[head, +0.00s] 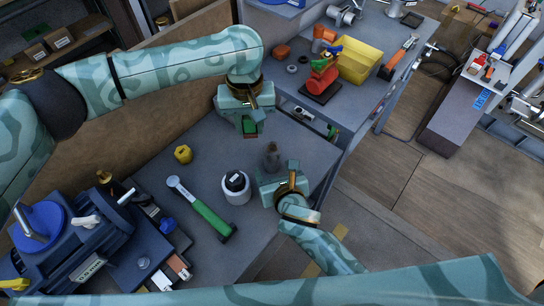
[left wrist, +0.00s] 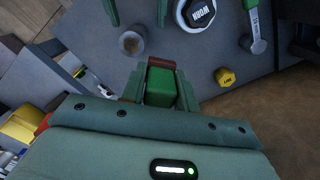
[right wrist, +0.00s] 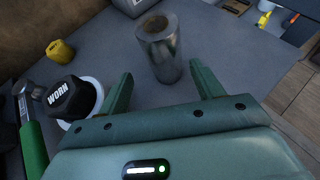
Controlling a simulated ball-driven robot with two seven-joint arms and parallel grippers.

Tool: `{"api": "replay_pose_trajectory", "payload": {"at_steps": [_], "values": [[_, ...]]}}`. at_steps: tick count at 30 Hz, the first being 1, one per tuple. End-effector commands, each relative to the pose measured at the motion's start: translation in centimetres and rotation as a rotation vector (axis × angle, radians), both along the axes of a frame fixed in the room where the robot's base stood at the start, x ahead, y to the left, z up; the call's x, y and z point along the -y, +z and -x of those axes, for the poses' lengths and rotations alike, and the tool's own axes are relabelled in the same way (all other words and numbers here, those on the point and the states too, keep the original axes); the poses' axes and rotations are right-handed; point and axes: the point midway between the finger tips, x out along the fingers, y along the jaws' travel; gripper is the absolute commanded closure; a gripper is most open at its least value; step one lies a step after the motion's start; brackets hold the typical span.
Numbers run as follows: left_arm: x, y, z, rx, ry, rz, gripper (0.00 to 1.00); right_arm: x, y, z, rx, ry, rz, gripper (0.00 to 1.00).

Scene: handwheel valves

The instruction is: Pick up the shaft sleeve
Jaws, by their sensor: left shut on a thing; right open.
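The shaft sleeve, seemingly the grey metal cylinder (head: 272,155) with a brown top, stands upright on the grey table. It also shows in the right wrist view (right wrist: 160,48) and the left wrist view (left wrist: 132,42). My right gripper (head: 279,170) is open. In the right wrist view its fingers (right wrist: 161,76) point toward the cylinder, which appears between and beyond them, not gripped. My left gripper (head: 249,130) is above the table behind the cylinder, shut on a green block with a reddish-brown edge (left wrist: 160,84).
A white container with a black knob marked WORN (head: 236,185) stands left of the cylinder. A green-handled tool (head: 205,213) and a yellow hexagonal piece (head: 183,154) lie farther left. A second table with a yellow bin (head: 360,60) and red parts stands beyond.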

Motion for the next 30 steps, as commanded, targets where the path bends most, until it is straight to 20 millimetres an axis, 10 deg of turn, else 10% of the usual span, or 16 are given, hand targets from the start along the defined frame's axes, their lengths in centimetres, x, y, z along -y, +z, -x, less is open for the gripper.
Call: {"api": "replay_pose_trajectory", "payload": {"at_steps": [20,26,30], "values": [[0.0,0.0,0.0,0.0,0.0,0.0,0.93,-0.2,-2.7,-5.2,0.0,-0.001,-0.002,0.34],[0.0,0.0,0.0,0.0,0.0,0.0,0.93,-0.2,-2.7,-5.2,0.0,-0.001,-0.002,0.81],[0.0,0.0,0.0,0.0,0.0,0.0,0.93,-0.2,-2.6,-5.2,0.001,-0.001,-0.002,0.86]]}}
